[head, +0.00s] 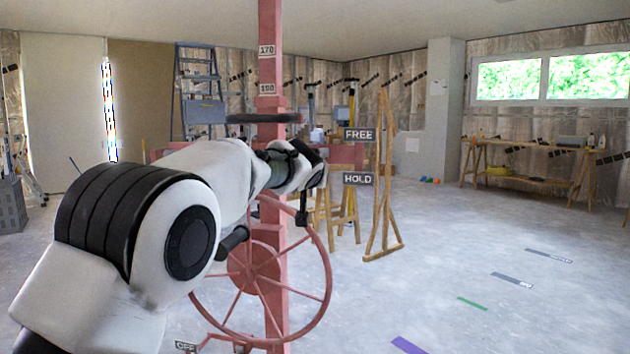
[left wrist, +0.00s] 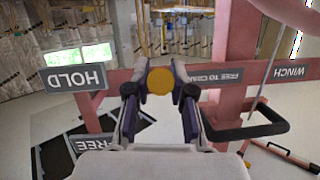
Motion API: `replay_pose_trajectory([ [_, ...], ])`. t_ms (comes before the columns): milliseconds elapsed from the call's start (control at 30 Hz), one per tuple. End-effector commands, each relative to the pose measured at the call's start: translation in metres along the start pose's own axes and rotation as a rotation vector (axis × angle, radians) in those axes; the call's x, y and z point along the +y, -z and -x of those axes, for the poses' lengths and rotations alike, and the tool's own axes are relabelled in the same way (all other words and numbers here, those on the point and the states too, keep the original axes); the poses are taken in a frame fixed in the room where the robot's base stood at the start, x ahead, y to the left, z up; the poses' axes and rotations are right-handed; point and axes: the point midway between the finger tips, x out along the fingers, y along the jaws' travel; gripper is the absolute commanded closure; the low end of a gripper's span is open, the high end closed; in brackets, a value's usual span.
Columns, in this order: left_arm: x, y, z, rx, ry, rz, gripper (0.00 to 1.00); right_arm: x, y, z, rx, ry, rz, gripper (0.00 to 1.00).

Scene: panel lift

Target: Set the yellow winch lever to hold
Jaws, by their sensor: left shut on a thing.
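The winch lever's yellow round knob (left wrist: 160,80) sits between the fingers of my left gripper (left wrist: 158,92) in the left wrist view, and the gripper is shut on it. In the head view my left gripper (head: 312,172) is in front of the red post (head: 270,90) and hides the lever. The FREE sign (head: 360,134) is just up and right of the gripper, and the HOLD sign (head: 358,179) is just right of it. The wrist view is upside down; there the HOLD sign (left wrist: 77,78) is level with the knob. My right gripper is not in view.
A red spoked wheel (head: 262,272) stands below my arm. A black handle loop (left wrist: 265,125) is beside the gripper in the wrist view. A wooden stand (head: 384,180) and a ladder (head: 200,90) are behind. The floor at right is clear, up to a workbench (head: 540,148).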

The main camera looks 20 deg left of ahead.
Motion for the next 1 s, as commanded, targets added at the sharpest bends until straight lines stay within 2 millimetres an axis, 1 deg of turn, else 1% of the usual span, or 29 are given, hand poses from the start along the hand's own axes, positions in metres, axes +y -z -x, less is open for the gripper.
replay_pose_trajectory([
  [33,0.000,0.002,0.000,0.004,-0.001,0.000,0.67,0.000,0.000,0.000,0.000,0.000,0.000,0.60],
  [67,0.000,0.002,0.000,0.004,-0.001,0.000,0.56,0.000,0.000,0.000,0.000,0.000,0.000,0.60],
  [100,0.000,0.002,0.000,0.004,-0.001,0.000,0.51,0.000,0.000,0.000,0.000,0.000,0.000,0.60],
  [367,0.000,0.001,0.001,0.001,0.000,0.000,0.51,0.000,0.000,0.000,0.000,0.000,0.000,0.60],
  [467,0.000,0.002,0.006,0.002,0.000,-0.001,0.51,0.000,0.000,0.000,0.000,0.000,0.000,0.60],
  [567,0.000,0.002,0.022,0.002,0.000,-0.002,0.51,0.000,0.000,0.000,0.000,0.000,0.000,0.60],
  [833,0.000,0.001,0.091,0.003,0.000,-0.002,0.51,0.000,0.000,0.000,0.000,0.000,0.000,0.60],
  [900,0.000,0.001,0.104,0.003,-0.001,-0.001,0.51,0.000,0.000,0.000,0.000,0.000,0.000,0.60],
  [1000,0.000,0.000,0.116,0.001,-0.001,0.000,0.51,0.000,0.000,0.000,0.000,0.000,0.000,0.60],
])
